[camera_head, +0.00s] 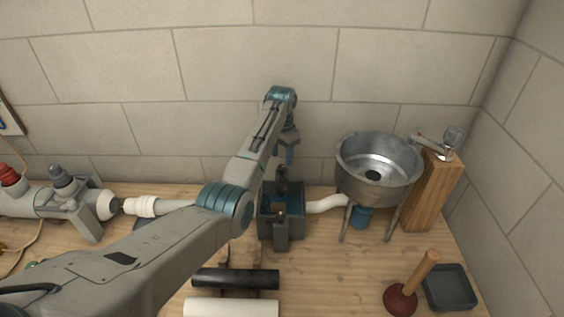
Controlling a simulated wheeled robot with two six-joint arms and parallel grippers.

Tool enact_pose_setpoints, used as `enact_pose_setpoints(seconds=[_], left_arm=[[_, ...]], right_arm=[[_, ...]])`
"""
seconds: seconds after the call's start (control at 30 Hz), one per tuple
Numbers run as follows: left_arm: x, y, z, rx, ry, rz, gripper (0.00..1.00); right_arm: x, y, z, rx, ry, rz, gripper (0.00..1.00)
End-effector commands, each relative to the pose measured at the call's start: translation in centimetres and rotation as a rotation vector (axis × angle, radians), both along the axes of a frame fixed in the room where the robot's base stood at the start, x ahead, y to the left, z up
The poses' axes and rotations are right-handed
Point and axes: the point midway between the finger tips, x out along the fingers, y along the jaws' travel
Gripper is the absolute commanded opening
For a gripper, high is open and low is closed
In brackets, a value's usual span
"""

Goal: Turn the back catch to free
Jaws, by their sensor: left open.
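A dark box (266,227) with a teal inside stands on the bench in the middle, partly hidden by my left arm. A dark upright catch (282,173) stands at its back edge, and a similar dark catch (280,217) stands at its front edge. The set position of either catch is too small to tell. My left gripper (289,158) is open, points down and hangs at the back of the box, close to the back catch. Whether it touches the catch cannot be told. My right gripper is not in view.
A white pipe (327,204) runs from the box toward a steel basin (380,163) on legs. A wooden post with a tap (433,190) stands right of it. A black pipe (236,278) and a white pipe (231,306) lie in front. A plunger (411,284) and grey tray (449,288) are front right.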

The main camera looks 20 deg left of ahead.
Motion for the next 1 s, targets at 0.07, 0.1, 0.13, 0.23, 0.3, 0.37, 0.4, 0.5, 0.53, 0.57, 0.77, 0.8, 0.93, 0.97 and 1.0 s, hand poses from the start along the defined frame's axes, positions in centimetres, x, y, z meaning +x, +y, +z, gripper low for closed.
enact_pose_setpoints(seconds=[0.07,0.1,0.13,0.23,0.3,0.37,0.4,0.5,0.53,0.57,0.77,0.8,0.93,0.97,1.0], left_arm=[[-0.1,0.0,-1.4,0.0,0.004,0.0,0.49],[-0.1,0.0,-2.1,0.0,0.004,0.0,0.49],[-0.1,0.0,-2.5,0.0,0.004,0.0,0.49],[0.0,0.0,-3.7,0.001,0.003,0.001,0.49],[0.0,0.0,-4.3,0.0,0.001,0.001,0.49],[0.0,0.0,-4.6,0.0,0.001,0.001,0.49],[0.0,0.0,-4.8,0.0,0.001,0.001,0.49],[0.0,0.0,-4.9,0.0,0.0,0.001,0.49],[0.0,0.0,-4.9,0.0,0.0,0.001,0.49],[0.0,0.0,-4.9,0.0,0.0,0.001,0.49],[0.0,0.0,-4.9,0.0,0.0,0.001,0.29],[0.0,0.1,-4.9,0.001,0.0,0.001,0.21],[0.0,0.1,-4.8,0.001,0.0,0.001,0.04],[0.0,0.1,-4.8,0.0,0.0,0.001,0.04],[0.0,0.0,-4.8,0.0,0.0,0.001,0.04]], right_arm=[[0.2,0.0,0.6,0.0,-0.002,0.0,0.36],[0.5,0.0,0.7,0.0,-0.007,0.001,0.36],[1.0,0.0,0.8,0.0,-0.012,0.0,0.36],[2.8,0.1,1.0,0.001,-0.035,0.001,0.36],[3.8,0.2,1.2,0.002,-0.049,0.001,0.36],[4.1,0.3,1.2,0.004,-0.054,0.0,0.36],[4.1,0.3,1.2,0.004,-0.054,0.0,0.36],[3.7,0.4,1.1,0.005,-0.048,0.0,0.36],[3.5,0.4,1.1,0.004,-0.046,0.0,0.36],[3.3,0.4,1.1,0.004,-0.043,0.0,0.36],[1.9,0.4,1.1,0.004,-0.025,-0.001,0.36],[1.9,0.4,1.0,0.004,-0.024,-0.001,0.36],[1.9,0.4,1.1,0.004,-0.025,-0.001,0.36],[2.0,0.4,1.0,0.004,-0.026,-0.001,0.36],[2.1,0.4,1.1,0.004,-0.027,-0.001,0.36]])
